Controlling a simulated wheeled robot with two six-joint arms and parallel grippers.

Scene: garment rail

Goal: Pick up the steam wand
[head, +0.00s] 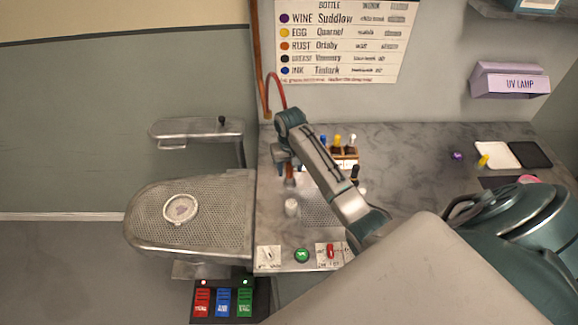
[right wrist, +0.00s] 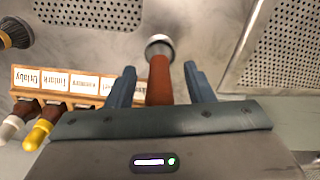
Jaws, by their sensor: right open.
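The steam wand, with a rust-brown handle (right wrist: 160,80) and a round metal head (right wrist: 159,44), shows in the right wrist view between the two blue-grey fingers of my right gripper (right wrist: 160,84). The fingers are open, with a gap on each side of the handle. The handle's lower end is hidden by the gripper body. In the head view my right gripper (head: 285,166) is over the counter's left part, and a bit of brown handle (head: 289,173) shows beside it. My left gripper is not in view.
A wooden rack (head: 345,153) of labelled bottles stands just right of the gripper. A small pale round piece (head: 291,207) is in front; I cannot tell whether it belongs to the wand. A perforated pressing board (head: 215,200) lies left. The grey counter (head: 415,150) has free room to the right.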

